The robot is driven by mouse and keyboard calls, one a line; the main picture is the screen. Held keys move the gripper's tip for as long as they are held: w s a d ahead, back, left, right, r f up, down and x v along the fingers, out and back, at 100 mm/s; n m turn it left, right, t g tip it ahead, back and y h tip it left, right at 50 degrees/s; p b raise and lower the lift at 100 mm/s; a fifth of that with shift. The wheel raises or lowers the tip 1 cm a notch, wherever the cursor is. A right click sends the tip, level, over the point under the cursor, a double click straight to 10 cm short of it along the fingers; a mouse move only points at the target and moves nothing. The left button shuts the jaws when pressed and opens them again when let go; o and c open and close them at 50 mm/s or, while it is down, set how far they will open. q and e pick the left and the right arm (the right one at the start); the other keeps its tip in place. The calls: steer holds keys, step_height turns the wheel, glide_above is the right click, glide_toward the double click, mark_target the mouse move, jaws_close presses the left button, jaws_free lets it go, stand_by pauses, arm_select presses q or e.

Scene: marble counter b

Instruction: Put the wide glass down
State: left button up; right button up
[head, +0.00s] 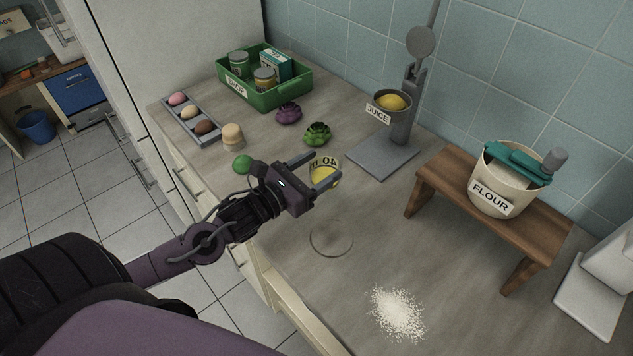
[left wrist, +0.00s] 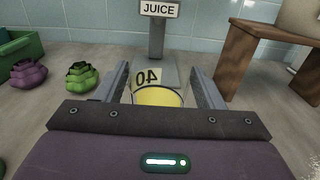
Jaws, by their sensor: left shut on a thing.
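The wide glass (head: 325,177) is clear, with yellow contents and a pale label reading 40, upside down in the head view. My left gripper (head: 312,172) is shut on it, with one finger on each side. In the left wrist view the glass (left wrist: 158,97) sits between the two fingers (left wrist: 158,88), and its yellow contents look level. Its base is hidden, so I cannot tell whether it touches the counter (head: 385,235). My right gripper is not in view.
A thin ring outline (head: 331,252) and spilled white powder (head: 397,312) lie on the counter nearer me. The juice stand (head: 382,155) is behind the glass. A wooden bench (head: 480,205) with the flour tub (head: 492,200) stands right.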

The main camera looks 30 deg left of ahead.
arm_select(q)
step_height(320, 180, down, 5)
steer(key=shift+f, duration=0.1)
stand_by(0.3)
steer(key=shift+f, duration=0.1)
steer(key=o, duration=1.1)
